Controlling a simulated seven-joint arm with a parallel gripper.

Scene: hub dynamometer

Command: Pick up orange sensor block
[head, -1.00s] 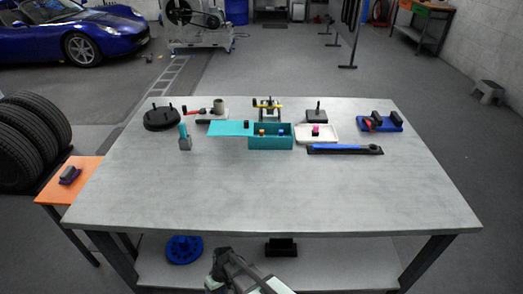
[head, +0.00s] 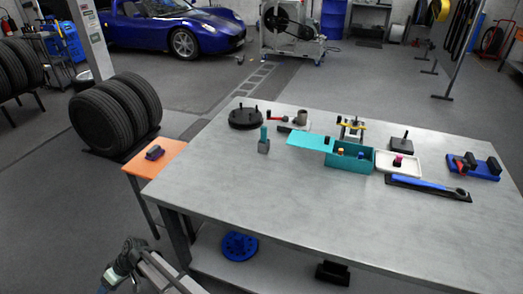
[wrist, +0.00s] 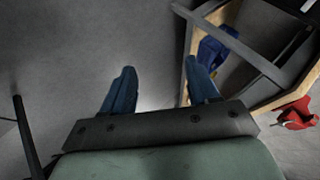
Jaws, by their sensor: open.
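The orange sensor block (head: 340,152) is a small orange piece inside the teal box (head: 348,164) on the table, near the box's left end. Only its top shows; the front wall hides the rest. A small blue-purple piece (head: 361,155) is beside it in the box. The box's teal lid (head: 308,141) extends to the left, with a small dark knob. My gripper (wrist: 160,85) is open and empty, with two blue fingers apart over grey floor in the wrist view. In the head view my arm is low at the bottom left, away from the table top and the block.
The grey table (head: 290,200) has a clear front half. A grey block with teal handle (head: 264,142), white tray (head: 412,168) and blue-black bar (head: 428,187) flank the box. An orange side table (head: 140,160) stands left. The wrist view shows a wood-edged frame (wrist: 235,90) and red object (wrist: 296,115).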

